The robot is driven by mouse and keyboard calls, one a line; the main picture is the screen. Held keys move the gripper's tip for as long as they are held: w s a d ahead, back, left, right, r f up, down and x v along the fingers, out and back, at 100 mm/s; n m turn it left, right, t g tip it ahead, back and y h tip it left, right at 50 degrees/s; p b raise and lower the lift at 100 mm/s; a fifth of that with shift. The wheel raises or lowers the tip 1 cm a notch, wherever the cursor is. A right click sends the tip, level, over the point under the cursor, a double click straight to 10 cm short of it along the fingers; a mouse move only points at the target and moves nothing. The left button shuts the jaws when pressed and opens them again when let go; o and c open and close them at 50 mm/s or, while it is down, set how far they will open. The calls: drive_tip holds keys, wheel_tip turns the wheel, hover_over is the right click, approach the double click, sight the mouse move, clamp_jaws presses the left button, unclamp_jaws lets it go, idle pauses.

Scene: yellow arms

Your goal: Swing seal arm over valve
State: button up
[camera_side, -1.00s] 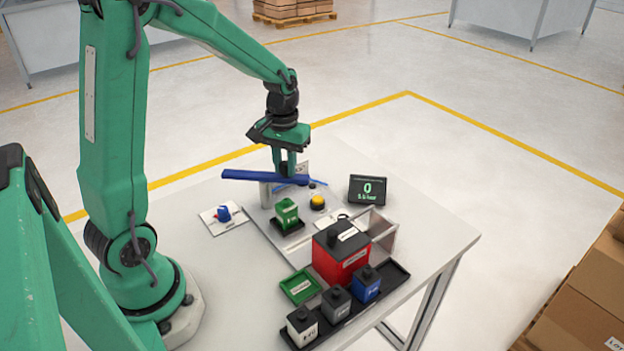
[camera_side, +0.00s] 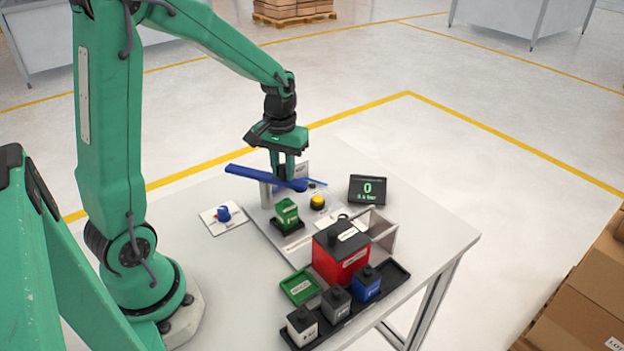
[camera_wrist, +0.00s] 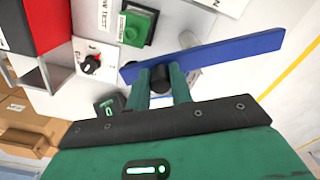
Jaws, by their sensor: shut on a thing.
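The blue seal arm (camera_side: 262,178) is a long flat bar on a grey post (camera_side: 265,195). It also crosses the wrist view (camera_wrist: 225,52). My gripper (camera_side: 283,177) is shut on a dark round knob (camera_wrist: 160,77) at one end of the bar; its two green fingers stand on either side of the knob in the wrist view (camera_wrist: 161,90). The green valve block (camera_side: 287,212) sits in a black holder in front of the bar, and in the wrist view (camera_wrist: 137,26) it lies beyond the bar's knob end. The bar is not over it.
A yellow button (camera_side: 317,202), a display (camera_side: 367,190) reading 0 and a blue knob on a plate (camera_side: 222,213) are nearby. A red bin (camera_side: 340,262), a green tray (camera_side: 300,286) and a black tray of small blocks (camera_side: 397,272) stand at the front.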

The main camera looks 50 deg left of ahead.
drive_tip(key=shift+s, duration=0.1)
idle(0.3)
drive_tip(key=shift+s+d, duration=0.2)
drive_tip(key=shift+s, duration=0.3)
drive_tip(key=shift+o, duration=0.3)
drive_tip(key=shift+s, duration=0.2)
drive_tip(key=shift+o, duration=0.3)
drive_tip(key=shift+s, duration=0.45)
drive_tip(key=shift+s+d, duration=0.1)
drive_tip(key=shift+s, duration=0.1)
drive_tip(key=o, duration=0.4)
drive_tip(key=shift+r, duration=0.15)
